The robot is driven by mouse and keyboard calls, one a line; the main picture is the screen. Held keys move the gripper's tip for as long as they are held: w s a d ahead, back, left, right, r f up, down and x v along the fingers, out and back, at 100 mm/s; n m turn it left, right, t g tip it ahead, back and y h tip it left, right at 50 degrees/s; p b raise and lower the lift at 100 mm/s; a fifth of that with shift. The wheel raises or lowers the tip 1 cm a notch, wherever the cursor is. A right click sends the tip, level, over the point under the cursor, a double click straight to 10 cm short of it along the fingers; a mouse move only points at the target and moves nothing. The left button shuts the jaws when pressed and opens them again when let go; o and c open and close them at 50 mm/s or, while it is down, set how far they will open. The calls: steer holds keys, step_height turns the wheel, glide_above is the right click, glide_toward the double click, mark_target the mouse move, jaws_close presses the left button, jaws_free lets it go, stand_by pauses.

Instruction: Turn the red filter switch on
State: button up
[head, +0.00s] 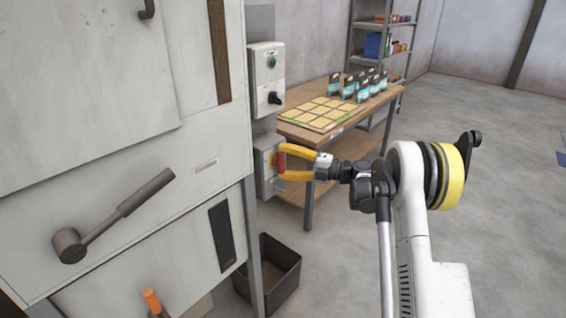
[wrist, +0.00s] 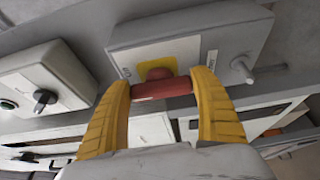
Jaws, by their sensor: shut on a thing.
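The red filter switch (head: 281,160) is a red handle on a yellow plate on a small grey box (head: 265,166) fixed beside the machine. In the wrist view the red switch (wrist: 162,88) lies across between the two yellow fingers, and the grey box (wrist: 215,48) fills the upper middle. A label reading like "ON" is on the plate's left side. My gripper (head: 283,161) has its yellow fingers shut on the switch handle from either end, as the wrist view also shows.
A control box (head: 266,75) with a green button and black knob is above the switch box. A wooden table (head: 320,135) with yellow cards and several pouches stands behind. A dark bin (head: 268,275) sits below. Floor at right is clear.

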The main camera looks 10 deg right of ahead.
steer(key=o, duration=1.2)
steer(key=shift+d, duration=0.15)
steer(key=v, duration=1.1)
steer(key=shift+s+d, duration=0.2)
steer(key=shift+d, duration=0.15)
